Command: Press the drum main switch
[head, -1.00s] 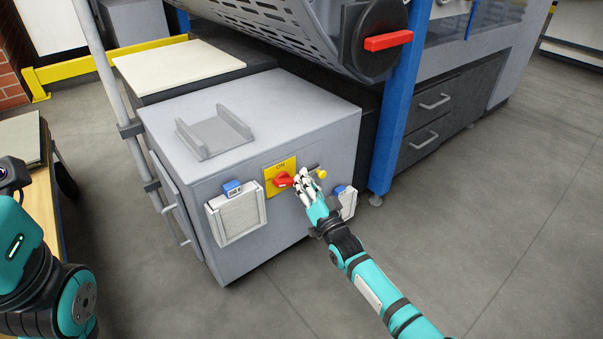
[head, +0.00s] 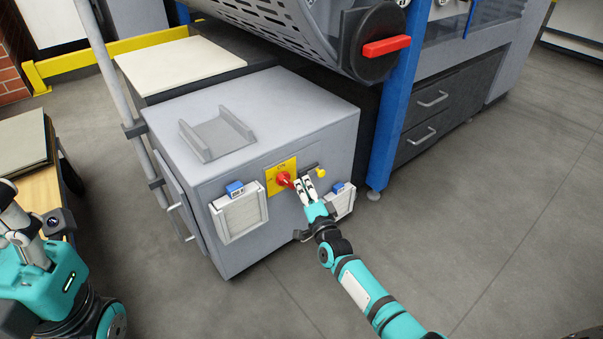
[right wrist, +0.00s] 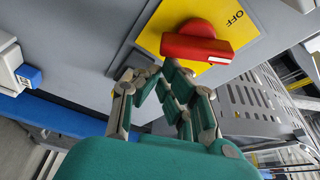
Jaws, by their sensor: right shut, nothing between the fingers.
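The drum main switch is a red rotary knob (head: 283,179) on a yellow plate (head: 271,187) marked ON, on the front of a grey cabinet (head: 285,235). In the right wrist view the red knob (right wrist: 197,43) is large and near, with OFF readable on the plate (right wrist: 232,32). My right gripper (head: 298,184) is shut and empty, its fingertips just right of the knob. In the right wrist view its fingertips (right wrist: 163,68) are close below the knob; whether they touch it I cannot tell. My left gripper (head: 18,225) is partly cut off at the left edge.
Vented covers (head: 239,216) with blue-topped parts flank the switch. A blue post (head: 385,145) and a perforated guard (head: 270,20) stand behind. A wooden table (head: 43,187) is at left. Floor in front is open.

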